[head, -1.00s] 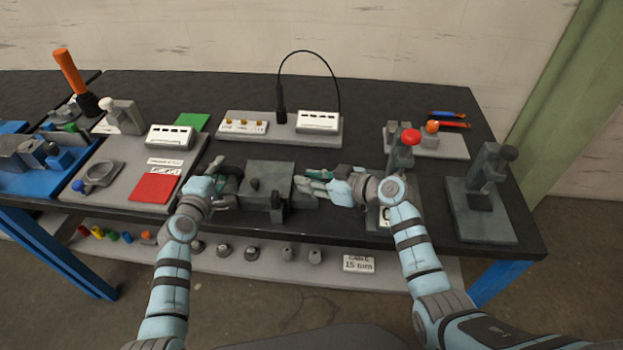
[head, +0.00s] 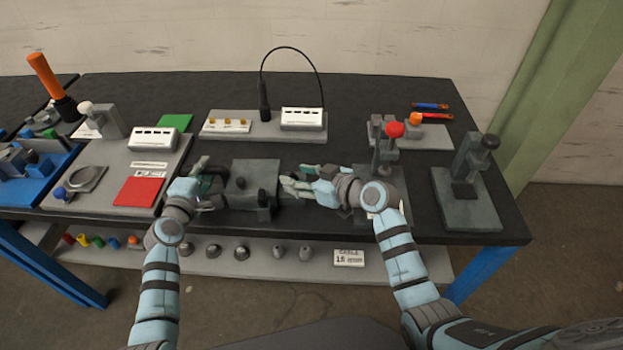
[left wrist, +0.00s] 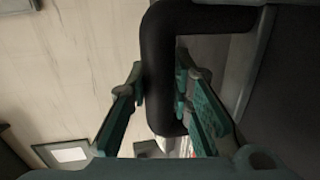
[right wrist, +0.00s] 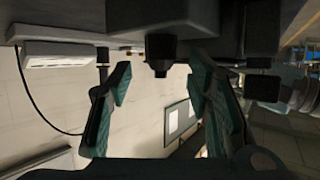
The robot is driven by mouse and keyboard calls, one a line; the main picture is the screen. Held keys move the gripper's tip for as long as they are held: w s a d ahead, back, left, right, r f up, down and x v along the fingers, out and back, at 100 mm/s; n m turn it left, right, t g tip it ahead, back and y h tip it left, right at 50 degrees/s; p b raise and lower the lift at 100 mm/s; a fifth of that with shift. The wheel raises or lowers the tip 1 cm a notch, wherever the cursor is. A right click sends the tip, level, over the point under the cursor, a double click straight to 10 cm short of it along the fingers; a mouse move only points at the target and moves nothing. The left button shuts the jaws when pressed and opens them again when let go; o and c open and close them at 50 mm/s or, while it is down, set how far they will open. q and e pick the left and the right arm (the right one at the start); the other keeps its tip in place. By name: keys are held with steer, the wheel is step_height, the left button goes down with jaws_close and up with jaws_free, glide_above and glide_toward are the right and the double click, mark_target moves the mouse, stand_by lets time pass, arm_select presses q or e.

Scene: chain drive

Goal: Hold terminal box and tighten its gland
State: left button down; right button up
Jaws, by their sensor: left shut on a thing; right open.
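The grey terminal box (head: 262,172) sits near the front edge of the dark bench, with a small dark knob on its top face. My left gripper (head: 207,176) is at its left side, shut on a thick black handle (left wrist: 160,65) that bends between the fingers in the left wrist view. My right gripper (head: 288,183) is at the box's right side, open and empty. In the right wrist view, a short dark stepped cylinder, apparently the gland (right wrist: 160,55), sticks out of the box between and beyond the open fingertips (right wrist: 160,82). Contact with it is not visible.
A clamp stand with a red knob (head: 395,130) rises close behind my right wrist. A grey stand (head: 465,200) is further right. A panel with a looped black cable (head: 318,75) stands behind the box. A grey board with a red square (head: 139,191) lies left.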

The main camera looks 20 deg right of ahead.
steer(key=v, duration=1.1)
arm_select(q)
steer(key=c, duration=1.4)
jaws_free()
steer(key=shift+o, duration=0.2)
